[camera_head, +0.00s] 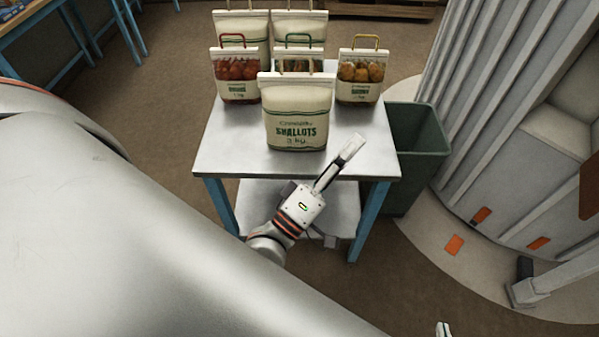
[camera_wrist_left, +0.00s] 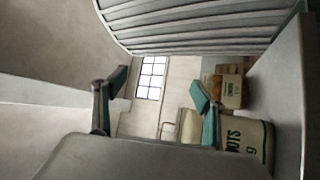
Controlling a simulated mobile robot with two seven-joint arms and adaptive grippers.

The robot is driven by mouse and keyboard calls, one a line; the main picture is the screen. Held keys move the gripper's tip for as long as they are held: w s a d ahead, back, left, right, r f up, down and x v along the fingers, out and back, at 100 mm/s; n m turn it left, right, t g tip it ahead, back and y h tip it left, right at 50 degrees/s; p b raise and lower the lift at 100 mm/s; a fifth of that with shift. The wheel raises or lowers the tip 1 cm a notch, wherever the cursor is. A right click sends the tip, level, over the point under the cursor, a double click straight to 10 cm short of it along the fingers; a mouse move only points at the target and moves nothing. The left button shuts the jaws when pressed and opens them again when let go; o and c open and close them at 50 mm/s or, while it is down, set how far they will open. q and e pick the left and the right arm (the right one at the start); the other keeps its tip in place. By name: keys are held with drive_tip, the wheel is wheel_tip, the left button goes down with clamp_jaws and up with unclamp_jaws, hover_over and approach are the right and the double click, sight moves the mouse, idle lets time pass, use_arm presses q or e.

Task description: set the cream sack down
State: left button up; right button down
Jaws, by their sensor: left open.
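A cream sack (camera_head: 297,118) with green SHALLOTS lettering stands upright at the front of the white-topped table (camera_head: 225,150). Its printed side also shows at the lower right of the left wrist view (camera_wrist_left: 256,143). My left gripper (camera_head: 350,147) is in front of the sack's lower right, over the table's front edge. In the left wrist view its two teal-padded fingers (camera_wrist_left: 160,92) are wide apart with nothing between them. Only a tip of my right gripper (camera_head: 443,329) shows at the bottom edge, too little to tell its state.
Behind stand a red-handled sack (camera_head: 238,92), a yellow-handled sack (camera_head: 360,90), a partly hidden green-handled sack (camera_head: 298,65), and two larger cream sacks at the back. A dark green bin (camera_head: 415,165) stands right of the table. Bare tabletop lies on either side of the front sack.

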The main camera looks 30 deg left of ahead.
use_arm(q)
drive_tip(key=s+d+f+m+g+h, duration=0.15)
drive_tip(key=f+m+g, duration=0.35)
drive_tip(key=f, duration=0.5)
drive_tip(key=s+f+m+g+y, duration=0.1)
drive_tip(key=s+f+m+g, duration=0.15)
drive_tip(key=f+m, duration=0.6)
drive_tip(key=s+a+f+m+g+y, duration=0.1)
drive_tip(key=s+a+f+g, duration=0.1)
drive_tip(key=f, duration=0.4)
drive_tip(key=s+a+f+m+g+y, duration=0.1)
drive_tip(key=s+a+f+g, duration=0.1)
drive_tip(key=s+f, duration=0.3)
drive_tip(key=shift+s+a+f, duration=0.3)
drive_tip(key=shift+a+f, duration=0.45)
drive_tip(key=shift+f, duration=0.1)
drive_tip(key=shift+m, duration=0.25)
